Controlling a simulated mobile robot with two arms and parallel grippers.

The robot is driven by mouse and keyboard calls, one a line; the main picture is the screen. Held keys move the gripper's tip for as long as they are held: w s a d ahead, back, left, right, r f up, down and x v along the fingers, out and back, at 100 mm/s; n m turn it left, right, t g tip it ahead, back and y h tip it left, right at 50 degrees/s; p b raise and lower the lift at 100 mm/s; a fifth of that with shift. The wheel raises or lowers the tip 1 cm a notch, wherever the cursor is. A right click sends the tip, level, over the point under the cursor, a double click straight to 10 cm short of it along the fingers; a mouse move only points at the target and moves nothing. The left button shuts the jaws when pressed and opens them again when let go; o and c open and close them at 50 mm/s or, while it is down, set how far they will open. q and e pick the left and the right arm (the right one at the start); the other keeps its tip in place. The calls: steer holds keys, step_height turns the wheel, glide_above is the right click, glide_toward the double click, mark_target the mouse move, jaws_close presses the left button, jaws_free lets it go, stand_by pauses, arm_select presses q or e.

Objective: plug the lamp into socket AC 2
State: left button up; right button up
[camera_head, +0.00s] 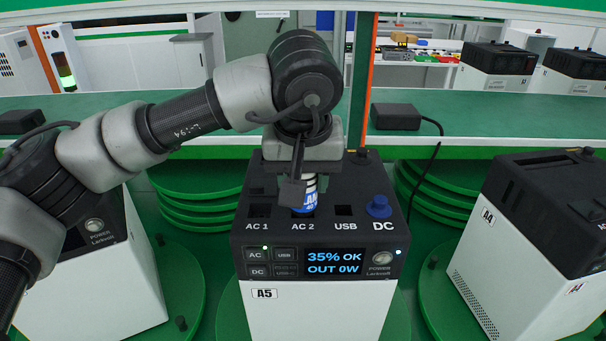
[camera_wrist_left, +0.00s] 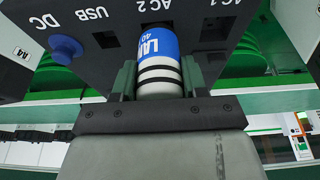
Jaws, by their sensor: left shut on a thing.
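The lamp plug (camera_head: 306,196), a blue and white cylinder with dark bands and "LAM" visible, is at socket AC 2 of power station A5 (camera_head: 313,310). My left gripper (camera_head: 304,188) is shut on it from above. In the left wrist view my left gripper (camera_wrist_left: 158,80) has a finger on each side of the plug (camera_wrist_left: 158,50), its blue end toward the station. The plug covers the AC 2 opening, so I cannot tell how deep it sits. The display (camera_head: 334,263) reads "35% OK, OUT 0W". My right gripper is not in view.
Socket AC 1 (camera_head: 257,213) and the USB socket (camera_head: 344,211) are empty; a blue plug (camera_head: 379,206) sits at DC. Station A4 (camera_head: 535,235) stands right, another station (camera_head: 105,275) left. A black adapter (camera_head: 396,116) with a cable lies on the green bench behind.

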arm_select(q)
steer(key=shift+f, duration=0.3)
steer(key=o, duration=1.2)
steer(key=shift+r, duration=0.1)
